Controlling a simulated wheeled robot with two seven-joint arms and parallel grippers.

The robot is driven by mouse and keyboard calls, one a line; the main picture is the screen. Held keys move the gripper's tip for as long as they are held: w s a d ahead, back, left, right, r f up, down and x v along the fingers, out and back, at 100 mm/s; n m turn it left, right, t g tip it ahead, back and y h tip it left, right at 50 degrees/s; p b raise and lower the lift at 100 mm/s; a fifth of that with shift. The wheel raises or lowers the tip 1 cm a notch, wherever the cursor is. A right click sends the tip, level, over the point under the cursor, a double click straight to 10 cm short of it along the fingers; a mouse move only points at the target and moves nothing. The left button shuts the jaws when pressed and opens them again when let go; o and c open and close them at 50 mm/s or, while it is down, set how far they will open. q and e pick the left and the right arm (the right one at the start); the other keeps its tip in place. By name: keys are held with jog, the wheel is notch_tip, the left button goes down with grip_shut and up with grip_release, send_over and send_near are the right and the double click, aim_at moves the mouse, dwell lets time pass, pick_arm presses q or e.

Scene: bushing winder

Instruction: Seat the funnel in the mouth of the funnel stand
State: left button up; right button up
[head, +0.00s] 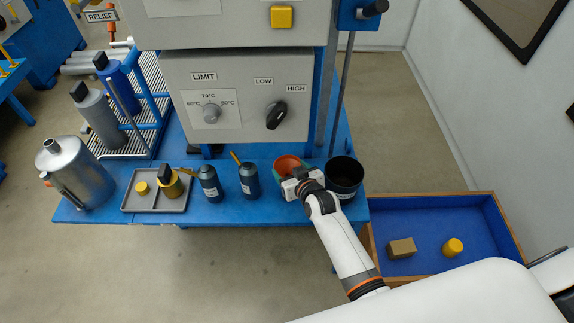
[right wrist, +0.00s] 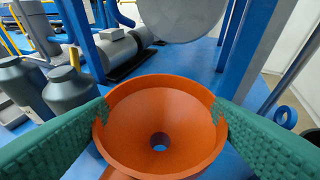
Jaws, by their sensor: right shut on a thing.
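The orange funnel (head: 288,162) is at the front edge of the blue bench, left of a dark open pot (head: 344,175). My right gripper (head: 291,177) is shut on the funnel. In the right wrist view the green finger pads press both sides of the funnel (right wrist: 160,110), its wide mouth facing the camera. Blue surface shows through its spout hole. I cannot tell from these frames whether the funnel's lower end touches anything. No funnel stand can be made out for certain; a blue ring (right wrist: 286,116) shows at the right. My left gripper is not in view.
Two dark bottles (head: 248,181) (head: 208,184) stand left of the funnel. A grey tray (head: 160,205) with small items and a silver can (head: 80,168) are farther left. The grey control cabinet (head: 240,100) rises behind. A blue-lined box (head: 480,225) is at right.

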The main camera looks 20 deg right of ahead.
jog(key=shift+s+r, duration=0.1)
jog(key=shift+s, duration=0.05)
jog(key=shift+p, duration=0.4)
notch_tip(320, 180, down, 2)
jog(key=shift+f+b, duration=0.15)
jog(key=shift+b, duration=0.8)
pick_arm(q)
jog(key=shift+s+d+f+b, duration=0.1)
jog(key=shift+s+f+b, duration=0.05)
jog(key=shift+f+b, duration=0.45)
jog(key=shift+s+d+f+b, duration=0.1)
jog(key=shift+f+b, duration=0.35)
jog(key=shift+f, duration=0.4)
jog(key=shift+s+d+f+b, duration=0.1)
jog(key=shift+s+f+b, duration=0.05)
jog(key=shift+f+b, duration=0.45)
pick_arm(e)
jog(key=shift+f, duration=2.4)
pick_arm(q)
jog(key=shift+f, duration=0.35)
pick_arm(e)
jog(key=shift+f, duration=0.4)
jog(key=o, duration=1.1)
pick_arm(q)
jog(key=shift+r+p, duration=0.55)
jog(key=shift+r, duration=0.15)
pick_arm(e)
jog(key=v, duration=1.2)
jog(key=shift+r, duration=0.1)
